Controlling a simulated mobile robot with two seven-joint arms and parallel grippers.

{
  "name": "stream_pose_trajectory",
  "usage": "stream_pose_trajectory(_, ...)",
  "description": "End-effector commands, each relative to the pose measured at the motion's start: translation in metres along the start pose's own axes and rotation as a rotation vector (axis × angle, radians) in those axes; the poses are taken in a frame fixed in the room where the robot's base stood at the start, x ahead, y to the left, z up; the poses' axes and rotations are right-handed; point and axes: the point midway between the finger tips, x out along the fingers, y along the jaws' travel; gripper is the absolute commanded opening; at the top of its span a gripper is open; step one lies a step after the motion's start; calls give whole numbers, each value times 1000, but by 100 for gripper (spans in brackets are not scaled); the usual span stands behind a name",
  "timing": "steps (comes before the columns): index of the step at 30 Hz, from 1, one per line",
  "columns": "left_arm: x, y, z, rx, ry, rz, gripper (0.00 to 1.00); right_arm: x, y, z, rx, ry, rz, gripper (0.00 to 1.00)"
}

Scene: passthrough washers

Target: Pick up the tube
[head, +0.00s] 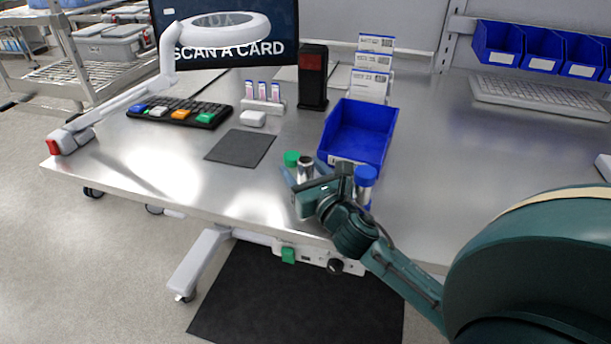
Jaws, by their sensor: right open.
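My right gripper (301,166) is open over the front part of the metal table, with its fingers pointing away from me. A small upright tube with a dark top (305,169) shows between or just beyond the fingers; I cannot tell whether they touch it. A green cap (291,158) shows beside the left finger, with what is under it mostly hidden. A blue-capped tube (366,174) stands upright to the right of the gripper, its lower part partly covered by my wrist. The view does not settle which tube is meant. My left gripper is not in view.
A blue bin (359,130) stands just behind the tubes. A black scanner post (313,80) stands behind.

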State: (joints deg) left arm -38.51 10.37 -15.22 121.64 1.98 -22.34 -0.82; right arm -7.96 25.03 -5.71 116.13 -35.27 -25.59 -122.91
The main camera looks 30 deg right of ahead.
Motion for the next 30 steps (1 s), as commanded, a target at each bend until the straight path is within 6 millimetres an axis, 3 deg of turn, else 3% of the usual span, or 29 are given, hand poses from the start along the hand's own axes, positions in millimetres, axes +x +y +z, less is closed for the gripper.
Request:
stream_pose_trajectory(10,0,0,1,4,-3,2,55,8,1,0,1,0,1,54)
stream_pose_trajectory(27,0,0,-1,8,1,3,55,8,0,0,1,0,1,8)
stream_pose_trajectory(30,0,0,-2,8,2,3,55,8,0,0,1,-1,1,6)
